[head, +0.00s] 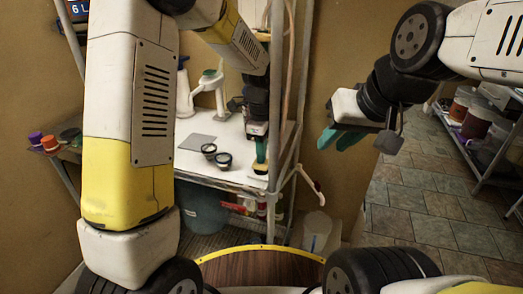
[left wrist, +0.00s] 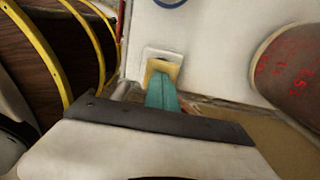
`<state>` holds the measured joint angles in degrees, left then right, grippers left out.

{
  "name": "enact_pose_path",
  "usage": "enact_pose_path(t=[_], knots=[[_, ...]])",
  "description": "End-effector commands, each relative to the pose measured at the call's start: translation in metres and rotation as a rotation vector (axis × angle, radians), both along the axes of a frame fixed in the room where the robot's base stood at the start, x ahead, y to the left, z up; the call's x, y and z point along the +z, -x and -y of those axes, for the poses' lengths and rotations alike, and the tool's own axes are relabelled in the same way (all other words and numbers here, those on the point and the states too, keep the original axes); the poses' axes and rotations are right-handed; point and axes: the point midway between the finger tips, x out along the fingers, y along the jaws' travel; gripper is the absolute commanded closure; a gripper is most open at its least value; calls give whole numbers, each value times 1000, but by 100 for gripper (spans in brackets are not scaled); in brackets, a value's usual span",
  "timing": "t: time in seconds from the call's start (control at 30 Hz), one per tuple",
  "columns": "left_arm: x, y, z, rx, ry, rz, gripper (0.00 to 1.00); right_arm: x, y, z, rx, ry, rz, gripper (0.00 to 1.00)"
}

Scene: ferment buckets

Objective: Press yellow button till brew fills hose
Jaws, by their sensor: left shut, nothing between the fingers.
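The yellow button (left wrist: 160,68) sits in a pale square housing on a white surface in the left wrist view. My left gripper (left wrist: 162,84) is shut and empty, its teal fingertips over the button's near edge; whether they touch or press it I cannot tell. In the head view my left gripper (head: 261,160) points down at the right end of the white bench, hiding most of the button. A pale pinkish hose (head: 289,60) hangs beside the metal post; no brew inside it can be made out. My right gripper (head: 341,139) hangs in the air at right, its teal fingers partly hidden.
The white bench (head: 190,155) bears two dark round cups (head: 216,156), a grey plate (head: 197,142) and white bottles. A metal post (head: 300,90) stands close right of my left gripper. A blue-grey bucket (head: 204,212) is below. The tiled floor (head: 430,220) at right is clear.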

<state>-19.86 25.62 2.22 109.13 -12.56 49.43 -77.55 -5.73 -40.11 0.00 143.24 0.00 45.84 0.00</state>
Motion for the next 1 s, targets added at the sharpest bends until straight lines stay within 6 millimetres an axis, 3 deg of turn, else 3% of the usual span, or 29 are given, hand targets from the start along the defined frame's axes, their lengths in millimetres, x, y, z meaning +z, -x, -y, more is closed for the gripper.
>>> enact_pose_path(t=[0.57,1.0], knots=[[-12,0,0,1,1,0,100,0,0,0,0,0,0,74],[16,0,0,0,2,2,100,0,0,0,0,0,0,74]])
